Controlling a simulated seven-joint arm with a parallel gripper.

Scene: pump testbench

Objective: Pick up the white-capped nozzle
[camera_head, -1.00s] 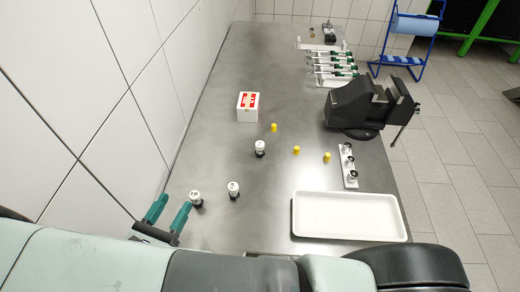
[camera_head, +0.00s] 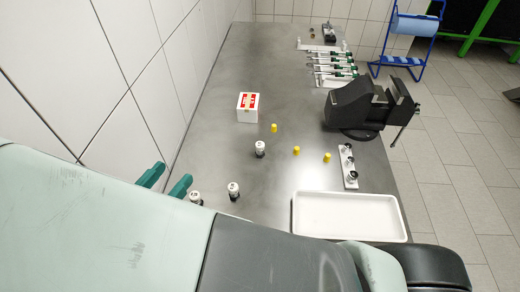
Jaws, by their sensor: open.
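Three white-capped nozzles with dark lower parts stand upright on the grey table. One (camera_head: 260,148) is near the table's middle, one (camera_head: 233,189) is nearer to me, and one (camera_head: 196,196) is at the left, its lower part hidden by my arm. My gripper (camera_head: 165,181) is open, with two green fingers showing at the table's left edge by the wall. It is left of the leftmost nozzle and apart from it. The gripper's base is hidden behind my arm, and nothing shows between the fingers.
Three yellow caps (camera_head: 297,151) stand right of the nozzles. A white box with a red label (camera_head: 247,107) is farther back. A white tray (camera_head: 298,216), a white holder with dark-topped parts (camera_head: 342,159) and a black vise (camera_head: 352,105) are at the right. A tiled wall (camera_head: 110,70) borders the left.

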